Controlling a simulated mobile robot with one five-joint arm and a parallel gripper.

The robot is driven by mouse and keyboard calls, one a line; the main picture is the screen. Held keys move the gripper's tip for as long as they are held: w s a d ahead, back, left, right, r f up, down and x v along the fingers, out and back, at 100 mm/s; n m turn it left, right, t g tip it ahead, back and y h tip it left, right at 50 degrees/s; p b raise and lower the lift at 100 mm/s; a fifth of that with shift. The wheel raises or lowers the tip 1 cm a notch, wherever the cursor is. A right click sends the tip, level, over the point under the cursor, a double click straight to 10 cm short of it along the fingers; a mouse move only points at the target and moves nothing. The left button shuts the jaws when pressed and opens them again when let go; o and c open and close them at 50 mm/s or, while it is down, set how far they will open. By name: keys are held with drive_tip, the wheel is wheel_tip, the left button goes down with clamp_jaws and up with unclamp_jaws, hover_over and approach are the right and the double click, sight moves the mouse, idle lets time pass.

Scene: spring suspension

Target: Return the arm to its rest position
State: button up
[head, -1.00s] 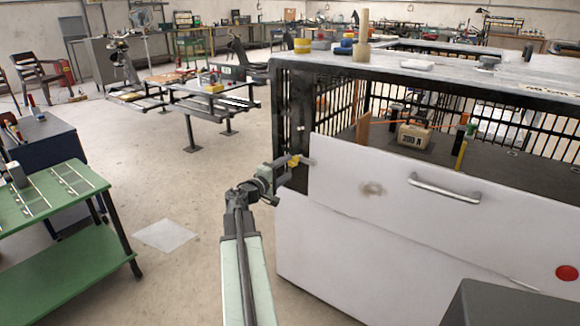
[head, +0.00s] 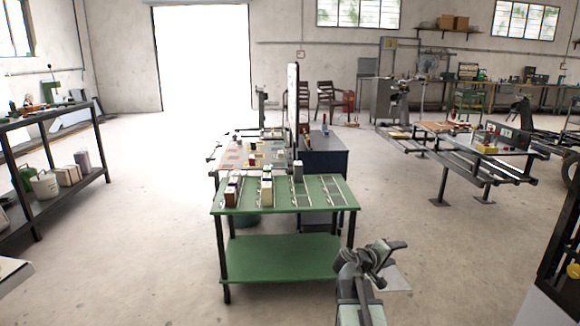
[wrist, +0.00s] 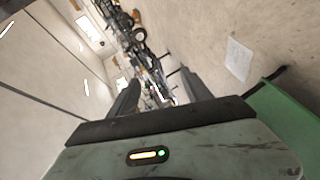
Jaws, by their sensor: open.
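My gripper (head: 388,248) is at the lower middle of the head view, at the end of my raised arm. The wrist view is tilted, with the green table's edge (wrist: 290,125) at the right.
Small blocks stand on the green table. A dark cabinet (head: 325,160) is behind it. A shelf (head: 40,170) with containers stands left. A black frame bench (head: 485,172) is right. A sheet (head: 397,279) lies on the floor. Open floor lies between.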

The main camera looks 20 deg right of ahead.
drive_tip(key=w+a+f+y, duration=0.1)
drive_tip(key=a+f+y, duration=0.4)
drive_tip(key=a, duration=0.8)
drive_tip(key=w+a+f+y, duration=0.15)
drive_tip(key=a+f, duration=0.45)
drive_tip(key=a, duration=0.8)
drive_tip(key=s+a+f+g+y, duration=0.2)
drive_tip(key=s+a+f+y, duration=0.15)
drive_tip(key=a, duration=0.35)
drive_tip(key=s+a+f+g+y, duration=0.1)
drive_tip(key=s+a+f+y, duration=0.15)
drive_tip(key=s+a, duration=0.35)
wheel_tip(320, 180, up, 30)
drive_tip(key=a+g+y+p, duration=0.1)
drive_tip(key=a+p, duration=0.1)
drive_tip(key=p, duration=2.8)
drive_tip(key=shift+a+r, duration=0.2)
drive_tip(key=shift+r, duration=0.05)
drive_tip(key=shift+s, duration=0.1)
